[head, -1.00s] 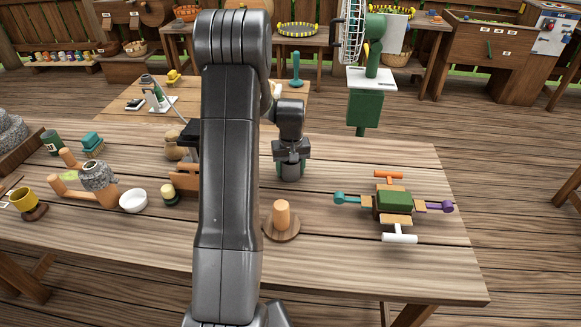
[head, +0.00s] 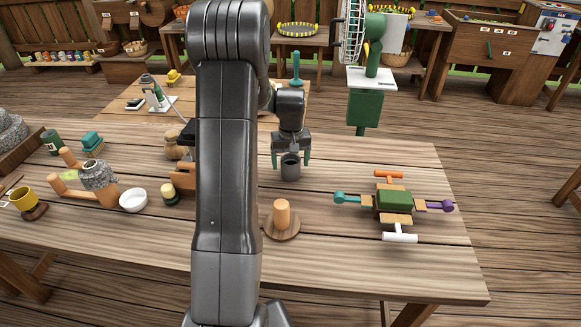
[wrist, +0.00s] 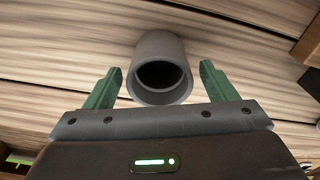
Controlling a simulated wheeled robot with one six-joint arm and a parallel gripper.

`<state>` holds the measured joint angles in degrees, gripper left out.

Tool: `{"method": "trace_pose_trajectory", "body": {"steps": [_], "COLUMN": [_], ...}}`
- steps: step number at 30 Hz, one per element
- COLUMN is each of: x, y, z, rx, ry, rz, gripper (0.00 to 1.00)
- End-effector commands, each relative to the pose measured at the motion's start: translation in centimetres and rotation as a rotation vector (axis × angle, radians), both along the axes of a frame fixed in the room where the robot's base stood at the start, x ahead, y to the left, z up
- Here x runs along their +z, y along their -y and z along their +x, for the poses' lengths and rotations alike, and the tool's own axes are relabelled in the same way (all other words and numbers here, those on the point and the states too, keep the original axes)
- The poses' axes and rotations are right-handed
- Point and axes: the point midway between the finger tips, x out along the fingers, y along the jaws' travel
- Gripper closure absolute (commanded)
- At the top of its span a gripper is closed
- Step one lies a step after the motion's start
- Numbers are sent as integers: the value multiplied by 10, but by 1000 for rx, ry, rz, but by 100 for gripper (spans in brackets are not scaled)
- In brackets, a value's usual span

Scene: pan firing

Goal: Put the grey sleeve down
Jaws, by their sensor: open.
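The grey sleeve (head: 290,168) stands upright on the wooden table, to the right of my arm in the head view. In the wrist view the sleeve (wrist: 163,62) shows its dark round opening, between and just beyond my fingertips. My gripper (head: 290,160) is open above and around the sleeve. In the wrist view the green fingers of my gripper (wrist: 160,82) stand apart, with a clear gap on each side of the sleeve.
A round wooden base with an orange peg (head: 282,214) stands nearer the table's front. A green block with coloured handles (head: 394,204) lies to the right. A white bowl (head: 133,200) and a small dark green-and-yellow jar (head: 169,193) are left of my arm. The table around the sleeve is clear.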

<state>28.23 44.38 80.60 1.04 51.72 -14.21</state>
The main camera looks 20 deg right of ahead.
Motion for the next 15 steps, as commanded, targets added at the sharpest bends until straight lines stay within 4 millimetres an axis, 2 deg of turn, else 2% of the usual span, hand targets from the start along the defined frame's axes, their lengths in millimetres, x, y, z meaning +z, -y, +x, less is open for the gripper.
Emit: {"method": "trace_pose_trajectory", "body": {"steps": [3,9,15], "x": [29,68,88], "y": [0,-1,-1], "z": [-1,-3,-5], "rx": [0,0,0], "ry": [5,4,2], "rz": [-3,-2,-1], "gripper": [21,21,21]}}
